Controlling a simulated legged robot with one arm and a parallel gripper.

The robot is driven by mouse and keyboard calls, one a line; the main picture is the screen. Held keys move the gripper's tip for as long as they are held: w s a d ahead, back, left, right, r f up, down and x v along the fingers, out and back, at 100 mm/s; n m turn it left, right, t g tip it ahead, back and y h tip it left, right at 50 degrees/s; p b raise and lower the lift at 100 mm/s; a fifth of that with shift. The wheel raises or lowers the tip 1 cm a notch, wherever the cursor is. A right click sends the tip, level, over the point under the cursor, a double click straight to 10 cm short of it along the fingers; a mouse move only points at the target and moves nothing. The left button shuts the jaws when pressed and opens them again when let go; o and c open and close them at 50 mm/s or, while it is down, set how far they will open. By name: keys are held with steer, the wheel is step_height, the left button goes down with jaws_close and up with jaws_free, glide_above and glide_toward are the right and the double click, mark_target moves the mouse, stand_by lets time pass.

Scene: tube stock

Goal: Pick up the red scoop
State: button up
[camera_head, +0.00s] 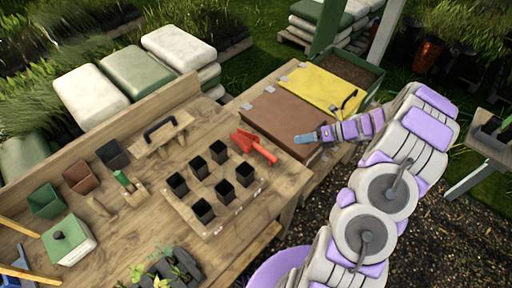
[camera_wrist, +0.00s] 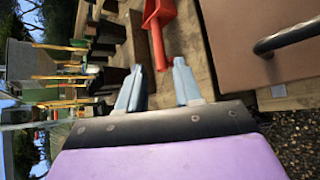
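The red scoop (camera_head: 252,144) lies on the wooden bench, right of the tray of black pots and left of the brown lid. In the wrist view the red scoop (camera_wrist: 158,22) is at the top, ahead of my fingers, its handle pointing down toward the gap between them. My gripper (camera_head: 300,138) is to the right of the scoop, over the brown lid's edge in the head view. In the wrist view my gripper (camera_wrist: 160,75) shows two blue-grey fingertips apart with nothing held between them. The scoop is clear of both fingers.
A wooden tray (camera_head: 225,217) with several black pots stands left of the scoop. A wooden block with a black handle (camera_head: 160,129) lies behind. The brown lid (camera_head: 285,122) and yellow lid (camera_head: 318,88) are at right. The bench's front edge is near my arm.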

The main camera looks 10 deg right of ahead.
steer(key=b, duration=0.2)
glide_toward(254, 146)
step_height(254, 146, down, 2)
steer(key=shift+a+f, duration=0.1)
steer(key=shift+f, duration=0.15)
steer(key=shift+s+b+x, duration=0.15)
steer(key=shift+b+x, duration=0.4)
steer(key=shift+x, duration=0.75)
steer(key=shift+s+b+x, duration=0.15)
steer(key=shift+b+x, duration=0.35)
steer(key=shift+x, duration=0.85)
steer(key=shift+a+r, duration=0.1)
steer(key=shift+a, duration=0.05)
jaws_close()
